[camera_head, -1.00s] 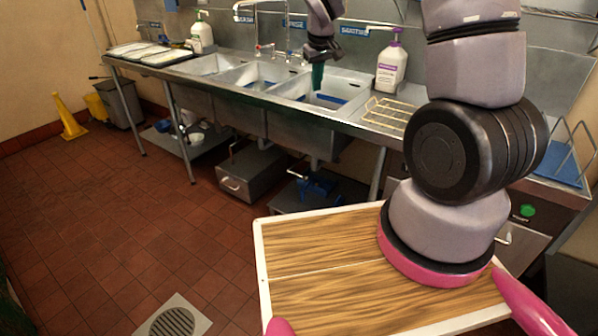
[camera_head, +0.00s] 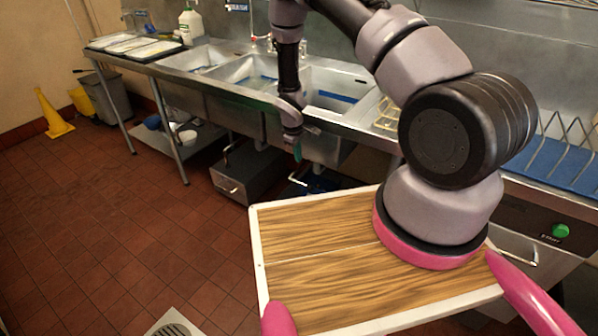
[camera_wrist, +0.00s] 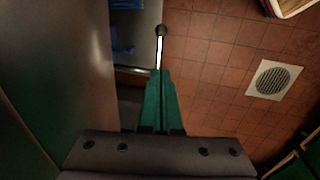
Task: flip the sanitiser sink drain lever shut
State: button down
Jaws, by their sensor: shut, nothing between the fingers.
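The sanitiser sink (camera_head: 338,92) is the rightmost basin of the steel sink unit. Below it in the head view, a thin pale drain lever (camera_head: 298,182) shows small near the blue items on the lower shelf. In the wrist view the lever is a bright metal rod with a black knob (camera_wrist: 160,30), in line with my fingertips. My gripper (camera_head: 298,158) has teal fingers pointing down in front of the sink, just above the lever. The wrist view shows my gripper (camera_wrist: 160,73) shut and empty. I cannot tell whether its tips touch the rod. The lever's pivot is hidden.
A grey box (camera_head: 245,172) stands under the middle sink. The counter's front edge runs behind my arm. A white-rimmed wooden top (camera_head: 320,290) is in the foreground. A floor drain (camera_wrist: 272,80) lies in open tiled floor.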

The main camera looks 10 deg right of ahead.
aim_at(302, 185)
jog(key=shift+w, duration=0.1)
jog(key=f, duration=0.4)
jog(key=w+d+f, duration=0.1)
jog(key=f, duration=0.4)
jog(key=d+f, duration=0.1)
jog(key=f, duration=0.3)
jog(key=shift+w+f, duration=0.35)
jog(key=shift+w, duration=0.05)
